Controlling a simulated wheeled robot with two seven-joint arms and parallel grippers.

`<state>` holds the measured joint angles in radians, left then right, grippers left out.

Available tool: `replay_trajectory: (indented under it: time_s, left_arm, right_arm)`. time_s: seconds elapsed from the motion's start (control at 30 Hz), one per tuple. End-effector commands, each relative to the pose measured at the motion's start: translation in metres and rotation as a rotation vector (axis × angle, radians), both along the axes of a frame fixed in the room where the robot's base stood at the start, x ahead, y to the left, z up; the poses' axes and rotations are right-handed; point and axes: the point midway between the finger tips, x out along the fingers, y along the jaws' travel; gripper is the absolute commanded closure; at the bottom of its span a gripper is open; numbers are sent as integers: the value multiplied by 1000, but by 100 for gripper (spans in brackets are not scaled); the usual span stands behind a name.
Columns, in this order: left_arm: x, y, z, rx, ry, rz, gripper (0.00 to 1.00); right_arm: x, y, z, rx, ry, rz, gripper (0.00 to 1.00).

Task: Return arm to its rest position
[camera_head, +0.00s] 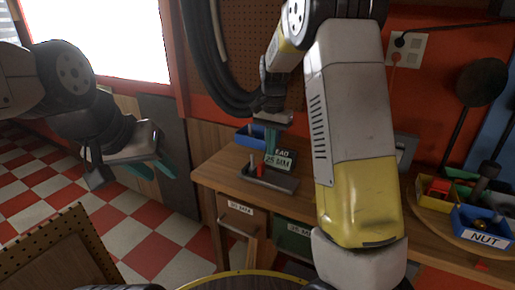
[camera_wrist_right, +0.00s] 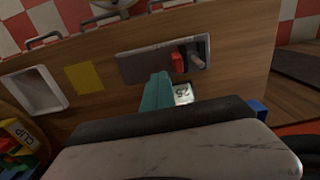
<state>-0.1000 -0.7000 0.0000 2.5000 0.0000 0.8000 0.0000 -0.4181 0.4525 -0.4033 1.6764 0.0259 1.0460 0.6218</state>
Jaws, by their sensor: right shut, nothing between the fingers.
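My right arm reaches up and across the middle of the head view, with its gripper (camera_head: 271,143) above the wooden workbench (camera_head: 225,177). In the right wrist view the teal fingers (camera_wrist_right: 157,92) are together, with nothing between them. They point toward a grey fixture (camera_wrist_right: 140,66) with a red peg (camera_wrist_right: 177,62) and a grey peg; this fixture (camera_head: 283,183) also shows in the head view. My left gripper (camera_head: 152,170) hangs at the left over the floor, its teal fingers apart and empty.
A blue bin (camera_head: 250,139) and a 25 MM label (camera_head: 279,161) are near the right gripper. Coloured bins, one marked NUT (camera_head: 485,238), stand at the right. Labelled drawers (camera_head: 242,213) are under the bench top. Checkered floor (camera_head: 140,225) is open at the left.

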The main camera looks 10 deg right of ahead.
Motion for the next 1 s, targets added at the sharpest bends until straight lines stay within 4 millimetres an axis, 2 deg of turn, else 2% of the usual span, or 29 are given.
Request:
replay_trajectory:
  time_s: [0.17,0.3,0.5,0.63,0.8,1.0]
  left_arm:
    - [0,0,0,0,0,0,64]
    - [0,0,0,0,0,0,64]
    - [0,0,0,0,0,0,64]
    - [0,0,0,0,0,0,64]
    - [0,0,0,0,0,0,64]
    - [0,0,0,0,0,0,64]
  right_arm:
    - [-33,-9,38,74,-69,67,100]
    - [-77,-15,73,133,-161,167,100]
    - [-145,-19,109,157,-312,325,100]
    - [-190,-20,121,133,-414,428,100]
    - [-237,-19,122,70,-519,541,100]
    - [-263,-19,117,14,-578,609,100]
